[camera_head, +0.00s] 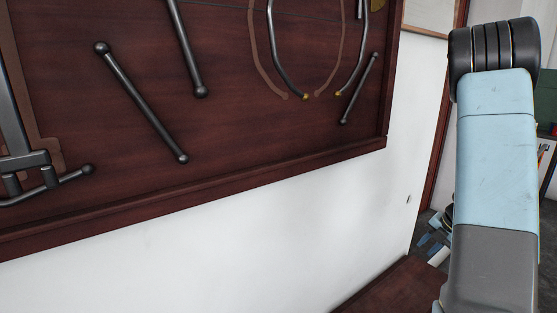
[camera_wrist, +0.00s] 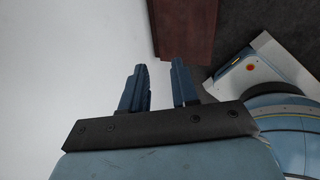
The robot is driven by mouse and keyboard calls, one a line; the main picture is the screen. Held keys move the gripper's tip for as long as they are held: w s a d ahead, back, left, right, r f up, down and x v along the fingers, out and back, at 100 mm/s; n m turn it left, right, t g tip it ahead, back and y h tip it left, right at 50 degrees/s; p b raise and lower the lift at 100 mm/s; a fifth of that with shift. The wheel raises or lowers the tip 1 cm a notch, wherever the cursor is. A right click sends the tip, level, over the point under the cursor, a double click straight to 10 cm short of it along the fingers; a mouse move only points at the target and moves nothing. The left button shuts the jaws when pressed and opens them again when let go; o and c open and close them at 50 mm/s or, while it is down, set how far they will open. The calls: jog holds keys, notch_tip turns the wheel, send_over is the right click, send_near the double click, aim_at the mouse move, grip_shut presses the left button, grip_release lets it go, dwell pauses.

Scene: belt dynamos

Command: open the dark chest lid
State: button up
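No chest lid can be clearly made out in either view. A dark reddish-brown wooden surface (camera_head: 392,288) shows at the bottom of the head view, low against the white wall; I cannot tell whether it is the chest. A similar brown wooden piece (camera_wrist: 185,28) shows at the top of the wrist view, beyond my fingers. My gripper (camera_wrist: 160,68) is open, with a clear gap and nothing between its fingers. It is apart from the wooden piece. In the head view my arm stands at the right and the gripper is not visible.
A dark wooden board (camera_head: 240,120) with metal rods hangs on the white wall (camera_head: 250,235). Scattered papers or small items (camera_head: 437,245) lie on the dark floor by a doorway at the right. Dark grey floor (camera_wrist: 250,25) shows beside the wooden piece in the wrist view.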

jog(key=s+a+r+n, duration=0.4)
jog(key=a+r+n, duration=0.4)
jog(key=r+n, duration=0.25)
jog(key=s+a+r+n, duration=0.4)
jog(key=a+r+n, duration=0.5)
jog(key=n, duration=0.3)
jog(key=s+a+r+n+t+h, duration=0.1)
jog(key=s+a+r+n, duration=0.2)
jog(key=s+n, duration=0.6)
jog(key=s+a+r+n+h, duration=0.1)
jog(key=s+a+r+n, duration=0.3)
jog(key=s+n, duration=0.5)
notch_tip(320, 180, up, 2)
jog(key=n, duration=0.5)
jog(key=shift+s+n+t+h, duration=0.3)
jog(key=shift+n+t+h, duration=0.05)
jog(key=shift+t+h, duration=0.05)
jog(key=shift+r, duration=0.1)
